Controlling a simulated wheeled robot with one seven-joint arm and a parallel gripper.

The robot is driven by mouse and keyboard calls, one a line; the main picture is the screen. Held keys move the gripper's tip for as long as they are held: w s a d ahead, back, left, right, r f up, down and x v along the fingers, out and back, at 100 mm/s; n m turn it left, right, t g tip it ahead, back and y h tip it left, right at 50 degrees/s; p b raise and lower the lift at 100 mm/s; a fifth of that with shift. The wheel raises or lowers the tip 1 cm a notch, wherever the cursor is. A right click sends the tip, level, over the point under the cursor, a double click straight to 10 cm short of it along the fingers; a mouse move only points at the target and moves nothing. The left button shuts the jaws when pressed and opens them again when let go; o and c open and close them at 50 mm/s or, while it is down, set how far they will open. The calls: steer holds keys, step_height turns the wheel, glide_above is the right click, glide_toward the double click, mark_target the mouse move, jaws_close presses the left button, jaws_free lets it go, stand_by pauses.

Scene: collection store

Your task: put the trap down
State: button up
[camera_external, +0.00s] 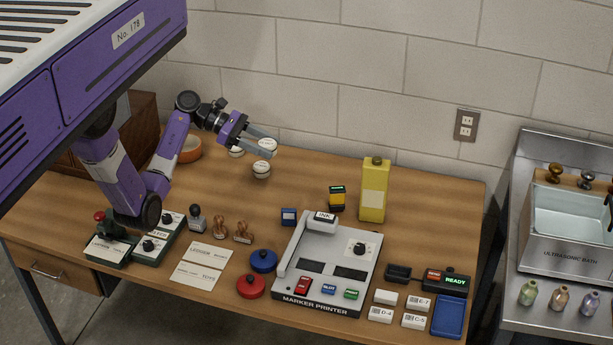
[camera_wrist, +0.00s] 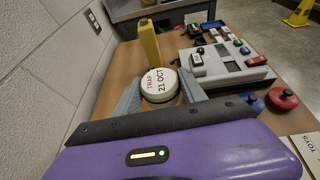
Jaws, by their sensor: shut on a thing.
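The trap (camera_wrist: 160,85) is a white round piece with a dark band and the words "TRAP 21 OCT" on its face in the wrist view. My gripper (camera_wrist: 158,79) is shut on it, with a grey finger on each side. In the external view my gripper (camera_external: 262,141) reaches right over the back of the table, and the trap (camera_external: 267,144) shows at its fingertips, seemingly above the tabletop. A similar white round piece (camera_external: 261,169) sits below it on the table. Another (camera_external: 236,152) is behind my gripper, to the left, partly hidden.
A yellow can (camera_external: 373,195) and a small dark yellow-labelled box (camera_external: 337,197) stand to the right. The marker printer (camera_external: 330,262) fills the middle front. An orange bowl (camera_external: 189,149) is at the back left. Bare wood lies between the white pieces and the stamps (camera_external: 220,228).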

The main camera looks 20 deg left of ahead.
steer(key=d, duration=0.5)
steer(key=n+t+y+b, duration=0.1)
steer(key=n+t+y, duration=0.3)
steer(key=n+t, duration=0.45)
glide_above(302, 182)
step_height(302, 182, down, 16)
steer(key=shift+d+r, duration=0.1)
steer(key=shift+f+b, duration=0.9)
steer(key=shift+f, duration=1.25)
steer(key=shift+f, duration=0.15)
steer(key=o, duration=1.3)
